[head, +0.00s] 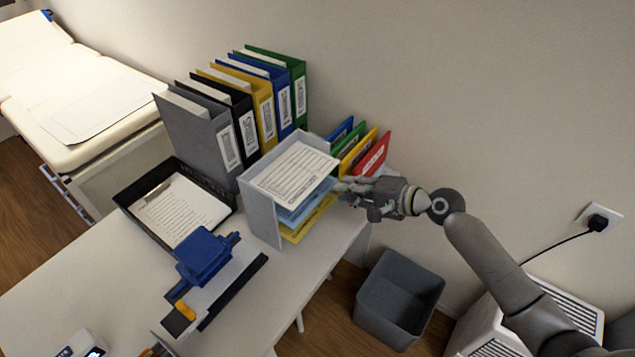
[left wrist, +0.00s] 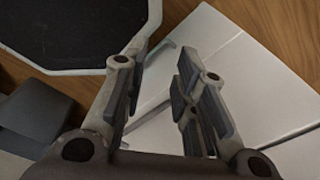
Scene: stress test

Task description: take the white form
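The white form (head: 295,172) lies in the top level of a grey paper sorter (head: 262,215) on the table, in the head view. Blue sheets (head: 298,212) and yellow sheets (head: 308,222) show on the levels below it. My right gripper (head: 343,188) is at the sorter's right side, its fingertips close to the form's right edge. I cannot tell whether they touch it or how far apart they are. My left gripper (left wrist: 158,75) is open and empty in the left wrist view, over a white surface; it is not seen in the head view.
Several binders (head: 232,105) and coloured folders (head: 362,150) stand behind the sorter. A black tray (head: 131,199) with a clipboard (head: 180,210) and a blue hole punch (head: 205,256) are to its left. A grey bin (head: 397,300) stands on the floor at the right.

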